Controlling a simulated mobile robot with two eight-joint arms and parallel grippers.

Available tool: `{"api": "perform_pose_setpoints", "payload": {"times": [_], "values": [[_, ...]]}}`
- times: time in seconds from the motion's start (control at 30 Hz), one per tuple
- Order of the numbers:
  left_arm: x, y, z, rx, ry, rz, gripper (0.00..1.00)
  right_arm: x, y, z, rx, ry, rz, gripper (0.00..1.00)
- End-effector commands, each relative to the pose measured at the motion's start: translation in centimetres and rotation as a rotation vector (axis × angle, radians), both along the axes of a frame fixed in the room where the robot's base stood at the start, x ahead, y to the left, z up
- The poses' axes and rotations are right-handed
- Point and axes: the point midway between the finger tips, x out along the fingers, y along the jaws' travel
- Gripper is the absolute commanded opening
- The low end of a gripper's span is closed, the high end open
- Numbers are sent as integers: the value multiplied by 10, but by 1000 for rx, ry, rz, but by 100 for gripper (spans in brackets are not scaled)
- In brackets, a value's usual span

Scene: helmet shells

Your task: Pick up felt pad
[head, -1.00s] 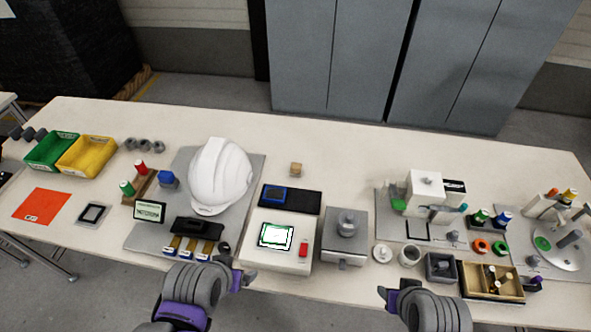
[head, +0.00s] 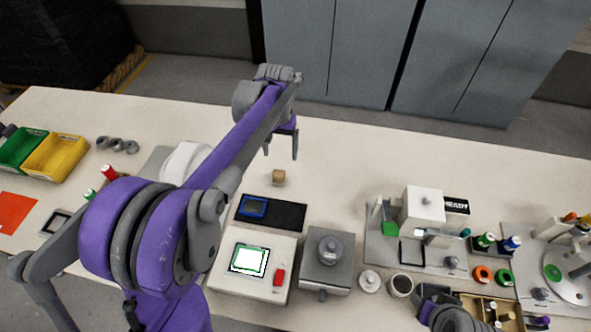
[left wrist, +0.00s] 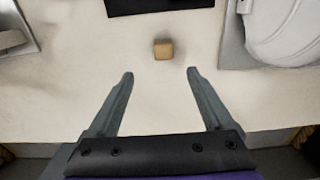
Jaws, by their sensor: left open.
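A small tan block (head: 278,177), which looks like the felt pad, lies on bare table behind the dark tray; it also shows in the left wrist view (left wrist: 163,49). My left gripper (head: 281,152) is above the table's back part, close to the tan block. In the left wrist view my left gripper (left wrist: 160,74) is open and empty, and the block is just beyond the fingertips, roughly centred between them. My right gripper (head: 436,300) is low at the bottom right; its jaws are not clear.
The dark tray (head: 283,215) holds a blue-framed piece. A white helmet (head: 181,163), partly hidden by my left arm, also shows in the left wrist view (left wrist: 285,30). A grey press-like unit (head: 328,258) stands in front. Table around the block is clear.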

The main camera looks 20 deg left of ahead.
Motion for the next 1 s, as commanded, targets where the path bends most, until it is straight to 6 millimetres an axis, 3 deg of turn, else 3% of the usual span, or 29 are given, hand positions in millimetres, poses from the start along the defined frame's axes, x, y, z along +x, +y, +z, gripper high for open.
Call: {"api": "perform_pose_setpoints", "payload": {"times": [0.3, 0.53, 0.8, 1.0], "values": [[1, 1, -46, -1, 3, 1, 85, -1, 0, -4, 0, 2, 0, 50], [3, 3, -63, -1, 3, 1, 85, -1, 0, -4, 0, 2, 0, 50], [6, 8, -101, -1, 3, 0, 85, -1, 0, -4, 0, 2, 0, 50], [6, 8, -108, 0, 2, 0, 85, -1, 0, -4, 0, 2, 0, 50]]}}
